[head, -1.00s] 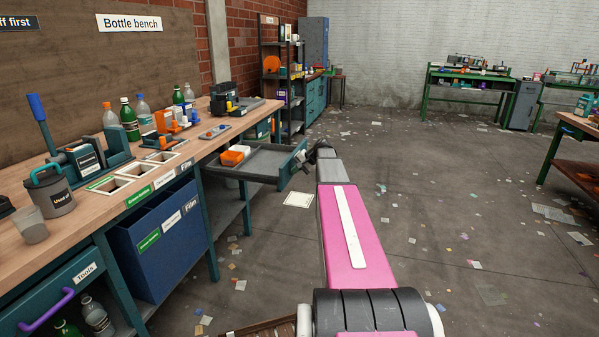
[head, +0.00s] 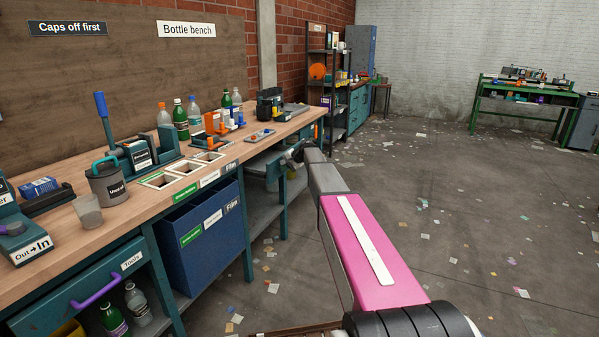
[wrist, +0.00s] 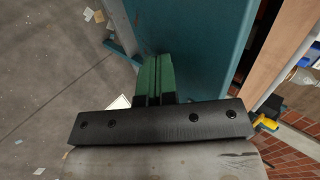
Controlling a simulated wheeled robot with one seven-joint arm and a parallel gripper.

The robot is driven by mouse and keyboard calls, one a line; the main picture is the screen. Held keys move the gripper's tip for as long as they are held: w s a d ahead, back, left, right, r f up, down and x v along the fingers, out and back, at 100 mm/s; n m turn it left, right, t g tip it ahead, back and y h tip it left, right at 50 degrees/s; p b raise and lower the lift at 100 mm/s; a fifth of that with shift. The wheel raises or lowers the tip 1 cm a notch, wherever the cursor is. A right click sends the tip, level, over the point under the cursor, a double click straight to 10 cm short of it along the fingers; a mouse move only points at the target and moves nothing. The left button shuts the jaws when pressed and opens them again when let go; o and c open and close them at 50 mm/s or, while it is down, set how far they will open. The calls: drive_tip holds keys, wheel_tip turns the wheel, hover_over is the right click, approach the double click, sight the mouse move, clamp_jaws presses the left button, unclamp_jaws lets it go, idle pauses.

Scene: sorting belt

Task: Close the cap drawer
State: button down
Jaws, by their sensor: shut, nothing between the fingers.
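The cap drawer (head: 272,168) is under the far part of the bottle bench, mostly pushed in, with only a short part showing past the bench edge. Its inside is hidden in the head view. My gripper (head: 296,152) is at its teal front, with my arm partly covering it. In the wrist view, the gripper's green fingers (wrist: 155,80) are together, with nothing held between them. They are close to the teal drawer front (wrist: 195,45); I cannot tell whether they touch it.
The wooden bench top (head: 130,212) holds bottles, tools and a grey bin (head: 107,184). A blue film bin (head: 195,245) stands below it, beside a Tools drawer (head: 85,290). The floor to the right is open, with scattered scraps.

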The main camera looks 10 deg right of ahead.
sight(262, 169)
drive_tip(key=w+a, duration=0.2)
drive_tip(key=a, duration=0.1)
drive_tip(key=w+a, duration=0.5)
drive_tip(key=a, duration=0.2)
drive_tip(key=shift+w+a, duration=0.1)
drive_tip(key=shift+w, duration=0.15)
drive_tip(key=shift+a, duration=0.1)
